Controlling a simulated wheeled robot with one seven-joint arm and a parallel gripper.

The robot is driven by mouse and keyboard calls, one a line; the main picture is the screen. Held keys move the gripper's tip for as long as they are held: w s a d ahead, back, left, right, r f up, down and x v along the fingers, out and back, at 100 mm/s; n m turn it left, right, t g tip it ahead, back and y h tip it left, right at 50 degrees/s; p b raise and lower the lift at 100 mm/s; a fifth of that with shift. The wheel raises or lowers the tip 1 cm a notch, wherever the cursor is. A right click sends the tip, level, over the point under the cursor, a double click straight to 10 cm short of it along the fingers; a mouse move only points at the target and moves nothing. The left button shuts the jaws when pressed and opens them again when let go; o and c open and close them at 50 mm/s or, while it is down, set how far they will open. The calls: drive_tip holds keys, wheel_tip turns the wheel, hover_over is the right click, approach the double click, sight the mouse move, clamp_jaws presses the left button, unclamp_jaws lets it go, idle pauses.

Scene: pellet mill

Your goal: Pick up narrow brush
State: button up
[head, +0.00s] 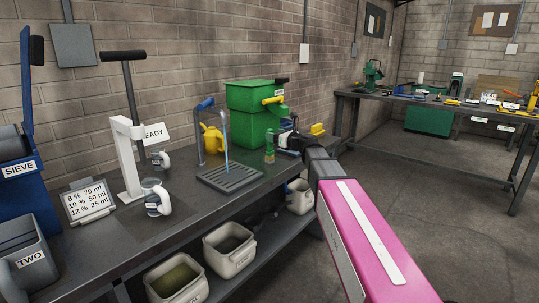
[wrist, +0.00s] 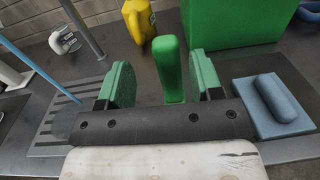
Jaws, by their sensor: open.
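A slim green upright piece (wrist: 170,68), apparently the narrow brush, stands between my two fingers in the wrist view. It seems to be the small green thing (head: 270,146) on the bench in the head view, beside the drain grate. Its lower end is hidden in the wrist view, so I see no bristles there. My gripper (wrist: 162,80) is open, with one green-padded finger on each side of the piece and a visible gap on both sides. In the head view my gripper (head: 289,140) is dark, small and partly hidden.
A blue block with a rounded grip (wrist: 270,105) lies right of my gripper. A tap (head: 200,130) runs water onto the drain grate (head: 230,177) at the left.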

sight(267, 130)
drive_tip(key=x, duration=0.5)
drive_tip(key=shift+w+r, duration=0.4)
drive_tip(key=shift+w, duration=0.1)
clamp_jaws()
